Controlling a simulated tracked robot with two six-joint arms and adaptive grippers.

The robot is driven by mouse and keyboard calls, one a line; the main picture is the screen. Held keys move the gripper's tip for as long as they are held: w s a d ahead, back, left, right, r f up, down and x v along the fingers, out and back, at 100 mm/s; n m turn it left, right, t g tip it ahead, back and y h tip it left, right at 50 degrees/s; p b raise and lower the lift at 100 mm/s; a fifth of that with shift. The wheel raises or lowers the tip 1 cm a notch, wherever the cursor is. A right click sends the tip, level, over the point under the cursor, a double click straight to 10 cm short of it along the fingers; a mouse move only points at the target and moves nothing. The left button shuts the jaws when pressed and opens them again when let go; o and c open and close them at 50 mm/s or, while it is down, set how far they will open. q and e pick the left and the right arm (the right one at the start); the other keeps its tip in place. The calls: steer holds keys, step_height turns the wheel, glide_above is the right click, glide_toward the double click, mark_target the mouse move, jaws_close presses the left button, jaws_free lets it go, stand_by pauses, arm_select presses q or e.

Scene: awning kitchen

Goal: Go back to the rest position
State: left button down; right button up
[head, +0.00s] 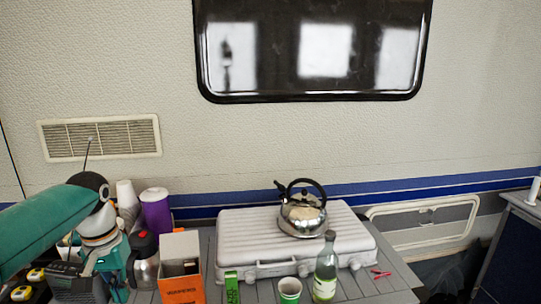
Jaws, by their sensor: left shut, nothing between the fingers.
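My left arm comes in from the left edge as a green link with a white and black wrist. My left gripper (118,290) points down at the lower left of the head view, over the left end of the table. It is shut with nothing held. Its fingertips are small and hard to make out near the picture's bottom edge. It is just left of the steel flask (145,270) and the orange and white box (181,270); whether it touches anything cannot be told. My right gripper is not in view.
A kettle (302,218) stands on a pale ridged case (245,235). In front are a green carton (232,287), a green cup (290,290), a bottle (326,270) and red pliers (381,272). A purple cup (156,212) stands behind the flask. The table's right end is mostly clear.

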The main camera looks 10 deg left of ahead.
arm_select(q)
steer(key=w+d+f+m+h, duration=0.1)
steer(key=d+f, duration=0.5)
steer(key=f, duration=0.6)
steer(key=w+d+f+m+h, duration=0.1)
steer(key=d+f, duration=0.5)
steer(key=f, duration=0.6)
steer(key=s+d+f+h, duration=0.1)
steer(key=s+d+f, duration=0.5)
steer(key=s+f, duration=0.2)
steer(key=s+d+f+n, duration=0.1)
steer(key=s+d+f, duration=0.5)
steer(key=s+f, duration=0.2)
steer(key=shift+s+d+f+t+h, duration=0.2)
steer(key=shift+s+d+t+h, duration=0.15)
steer(key=shift+s, duration=0.75)
steer(key=shift+a, duration=0.1)
